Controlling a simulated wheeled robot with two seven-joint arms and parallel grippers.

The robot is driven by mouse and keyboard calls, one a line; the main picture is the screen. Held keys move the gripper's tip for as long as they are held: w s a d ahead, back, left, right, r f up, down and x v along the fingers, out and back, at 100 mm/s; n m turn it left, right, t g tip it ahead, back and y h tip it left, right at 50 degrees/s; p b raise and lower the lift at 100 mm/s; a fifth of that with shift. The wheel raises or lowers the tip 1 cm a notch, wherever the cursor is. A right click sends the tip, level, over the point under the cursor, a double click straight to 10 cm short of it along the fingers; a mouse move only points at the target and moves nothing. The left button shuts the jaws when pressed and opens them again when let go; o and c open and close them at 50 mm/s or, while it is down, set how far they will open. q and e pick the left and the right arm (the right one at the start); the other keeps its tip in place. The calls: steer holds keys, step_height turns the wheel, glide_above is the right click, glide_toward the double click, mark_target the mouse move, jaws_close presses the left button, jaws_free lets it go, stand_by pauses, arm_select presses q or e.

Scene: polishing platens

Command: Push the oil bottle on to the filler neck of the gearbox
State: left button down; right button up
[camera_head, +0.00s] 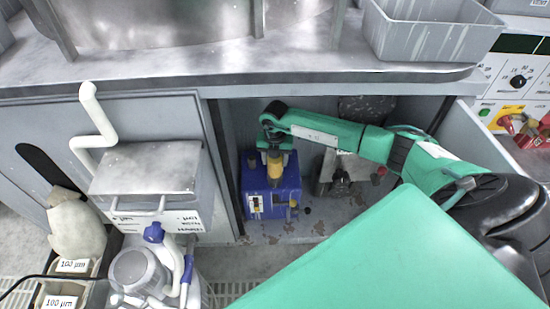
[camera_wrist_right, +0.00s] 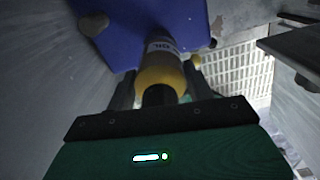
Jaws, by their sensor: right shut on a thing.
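The blue gearbox (camera_head: 272,200) stands in the open bay under the bench and fills the top of the right wrist view (camera_wrist_right: 130,25). My right gripper (camera_head: 275,150) is above it, pointing down. It is shut on the oil bottle (camera_head: 274,170), a yellow bottle with a pale label. In the right wrist view the bottle (camera_wrist_right: 162,72) sits between the two fingers, its far end toward the blue housing. The filler neck is hidden behind the bottle, so I cannot tell whether bottle and neck touch. My left gripper is not in view.
The bay's side panel (camera_head: 222,150) is close left of the gearbox. A dark metal fixture (camera_head: 341,178) stands to its right. The bench top (camera_head: 250,65) overhangs behind my arm. A grey bin (camera_head: 430,38) and a control panel (camera_head: 515,80) are at the upper right.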

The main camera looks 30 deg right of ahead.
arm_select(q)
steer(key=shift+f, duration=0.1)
arm_select(e)
steer(key=shift+f, duration=0.15)
steer(key=o, duration=1.3)
steer(key=shift+w+r, duration=0.1)
steer(key=shift+r, duration=0.85)
step_height(320, 180, up, 11)
steer(key=shift+r+p, duration=0.2)
steer(key=shift+p, duration=0.75)
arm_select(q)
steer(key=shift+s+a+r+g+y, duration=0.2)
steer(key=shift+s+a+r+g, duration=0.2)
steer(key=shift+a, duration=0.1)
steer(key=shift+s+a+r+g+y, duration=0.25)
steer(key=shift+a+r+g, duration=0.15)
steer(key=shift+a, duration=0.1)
arm_select(e)
steer(key=shift+r, duration=0.3)
